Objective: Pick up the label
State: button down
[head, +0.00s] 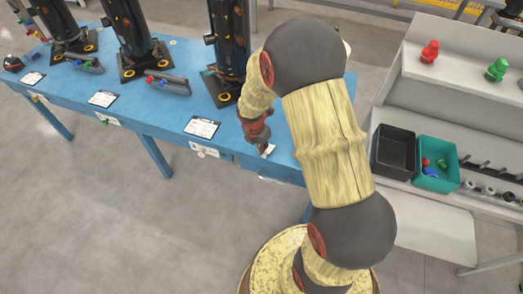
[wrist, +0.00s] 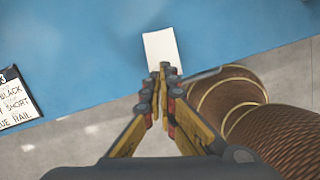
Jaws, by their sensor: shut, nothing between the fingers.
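A small blank white card, which looks like the label (wrist: 160,46), lies on the blue table (wrist: 80,55) close to its edge. My gripper (wrist: 165,70) is shut and empty, with its fingertips at the near end of the card in the wrist view. I cannot tell whether the tips touch the card. In the head view my gripper (head: 262,146) points down at the table's right end, and part of the white card (head: 268,150) shows beside it.
A printed card (head: 201,127) lies to the left; it shows in the wrist view too (wrist: 14,100). Black compressor columns (head: 228,45) stand along the table (head: 175,118). A black bin (head: 393,152) and a teal bin (head: 436,165) sit on the grey bench at right.

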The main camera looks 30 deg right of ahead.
jog(key=shift+f, duration=0.35)
jog(key=a, duration=0.1)
jog(key=s+a, duration=0.1)
jog(key=shift+a+p, duration=0.3)
jog(key=shift+p, duration=0.1)
